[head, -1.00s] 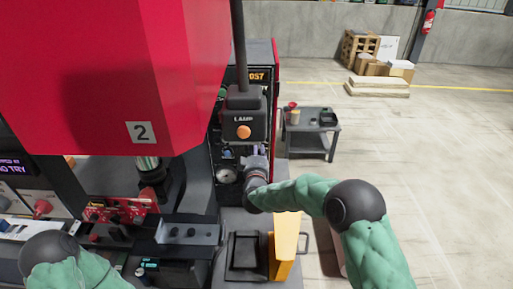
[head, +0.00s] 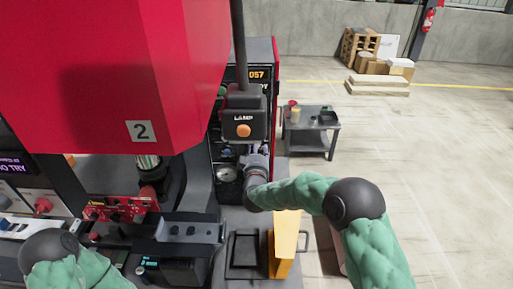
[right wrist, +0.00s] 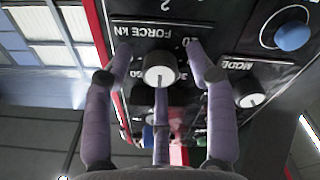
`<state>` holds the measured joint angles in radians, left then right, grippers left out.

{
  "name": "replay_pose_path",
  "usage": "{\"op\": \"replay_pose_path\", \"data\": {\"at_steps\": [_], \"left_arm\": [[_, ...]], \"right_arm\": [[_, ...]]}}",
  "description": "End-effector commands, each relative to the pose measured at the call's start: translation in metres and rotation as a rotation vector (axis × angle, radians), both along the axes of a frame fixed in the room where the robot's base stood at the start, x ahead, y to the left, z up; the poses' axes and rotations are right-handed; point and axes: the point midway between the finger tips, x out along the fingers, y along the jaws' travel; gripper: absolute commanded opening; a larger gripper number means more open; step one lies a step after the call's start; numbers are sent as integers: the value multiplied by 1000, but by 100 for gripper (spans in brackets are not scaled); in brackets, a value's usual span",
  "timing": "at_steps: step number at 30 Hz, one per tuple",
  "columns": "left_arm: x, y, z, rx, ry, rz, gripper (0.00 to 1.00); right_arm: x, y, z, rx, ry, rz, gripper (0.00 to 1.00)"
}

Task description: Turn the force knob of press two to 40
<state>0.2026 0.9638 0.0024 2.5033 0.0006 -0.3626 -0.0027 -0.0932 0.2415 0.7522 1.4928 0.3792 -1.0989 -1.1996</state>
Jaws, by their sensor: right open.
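Press two is the red machine (head: 120,80) with a "2" plate (head: 141,131). In the right wrist view its dark control panel appears upside down. The round pale force knob (right wrist: 160,70) sits below the "FORCE KN" label, with scale numbers around it. I cannot read its setting surely. My right gripper (right wrist: 159,60) is open, its outer fingers on either side of the knob and apart from it, the third finger just below it. In the head view the right gripper (head: 256,161) is at the panel and hides the knob. My left gripper is not in view.
A mode knob (right wrist: 248,93) and a blue button (right wrist: 292,36) sit on the panel near the force knob. A lamp box (head: 243,122) hangs above my right gripper. A yellow part (head: 284,243) stands below my right forearm. A grey cart (head: 311,138) stands behind.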

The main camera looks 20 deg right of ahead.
Motion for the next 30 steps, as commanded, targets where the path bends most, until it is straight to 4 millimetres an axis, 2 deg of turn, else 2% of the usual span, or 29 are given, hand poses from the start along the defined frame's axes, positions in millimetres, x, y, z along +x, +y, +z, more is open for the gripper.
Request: {"op": "replay_pose_path", "data": {"at_steps": [5,15,21,30], "left_arm": [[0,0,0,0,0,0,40],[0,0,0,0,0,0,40],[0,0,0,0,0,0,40],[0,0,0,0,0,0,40]], "right_arm": [[-11,4,0,1,0,1,56],[-73,21,-4,0,1,2,56],[-102,30,-6,0,1,2,56],[-115,33,-7,0,1,1,56]]}}
